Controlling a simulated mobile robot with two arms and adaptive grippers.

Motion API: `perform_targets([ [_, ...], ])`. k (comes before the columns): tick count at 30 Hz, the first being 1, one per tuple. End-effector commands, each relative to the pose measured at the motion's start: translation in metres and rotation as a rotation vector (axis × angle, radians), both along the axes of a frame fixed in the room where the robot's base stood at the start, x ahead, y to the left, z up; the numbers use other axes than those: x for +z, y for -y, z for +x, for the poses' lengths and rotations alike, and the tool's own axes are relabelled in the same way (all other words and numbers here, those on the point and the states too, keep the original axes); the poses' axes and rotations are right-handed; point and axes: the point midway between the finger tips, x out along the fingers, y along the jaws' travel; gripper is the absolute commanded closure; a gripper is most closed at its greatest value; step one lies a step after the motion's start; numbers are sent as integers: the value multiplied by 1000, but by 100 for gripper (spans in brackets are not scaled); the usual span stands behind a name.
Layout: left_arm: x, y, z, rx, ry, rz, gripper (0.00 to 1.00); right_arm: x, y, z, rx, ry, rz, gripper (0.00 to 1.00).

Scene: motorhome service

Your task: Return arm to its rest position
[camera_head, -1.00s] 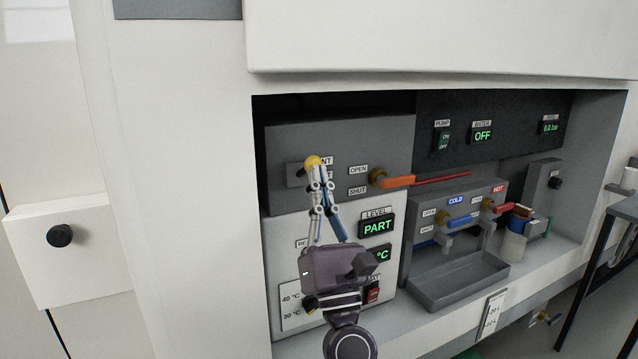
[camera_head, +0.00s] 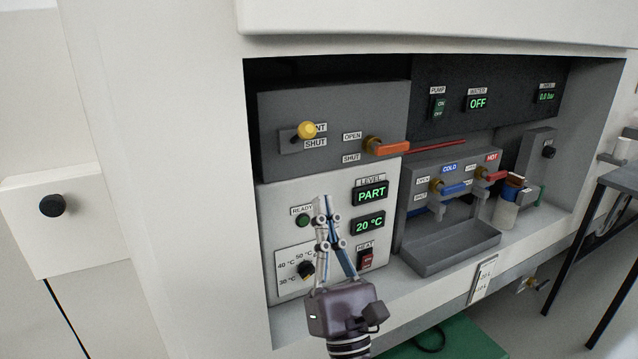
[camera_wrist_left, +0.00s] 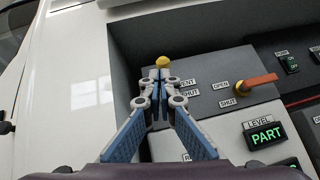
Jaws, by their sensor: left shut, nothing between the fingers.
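My left gripper (camera_head: 323,203) is shut and empty, in front of the white heater panel (camera_head: 282,228) with its fingers pointing up. Its fingertips are below the yellow vent knob (camera_head: 307,130) and apart from it in the head view. In the left wrist view the shut fingertips (camera_wrist_left: 159,74) appear just under the yellow knob (camera_wrist_left: 162,61). The knob sits on a short dark lever on the grey panel (camera_head: 280,108), between the vent and shut labels. The vent label is partly hidden by the knob. My right gripper is not in view.
An orange-handled valve (camera_head: 386,147) sticks out right of the knob. Blue (camera_head: 454,189) and red (camera_head: 492,176) tap levers stand above a grey tray (camera_head: 455,262). The recess walls and upper flap (camera_head: 430,20) enclose the panels. A dark table (camera_head: 610,235) stands at right.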

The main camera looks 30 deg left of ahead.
Motion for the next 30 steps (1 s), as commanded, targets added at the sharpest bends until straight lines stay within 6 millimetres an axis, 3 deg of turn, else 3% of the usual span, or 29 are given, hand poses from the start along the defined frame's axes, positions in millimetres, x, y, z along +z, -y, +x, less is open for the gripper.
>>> perform_targets([
  [21,-7,8,-4,-2,-15,22,100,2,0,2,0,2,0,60],
  [26,-13,35,8,-5,-143,227,100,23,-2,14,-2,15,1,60],
  [30,-41,79,23,-4,-339,566,100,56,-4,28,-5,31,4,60],
])
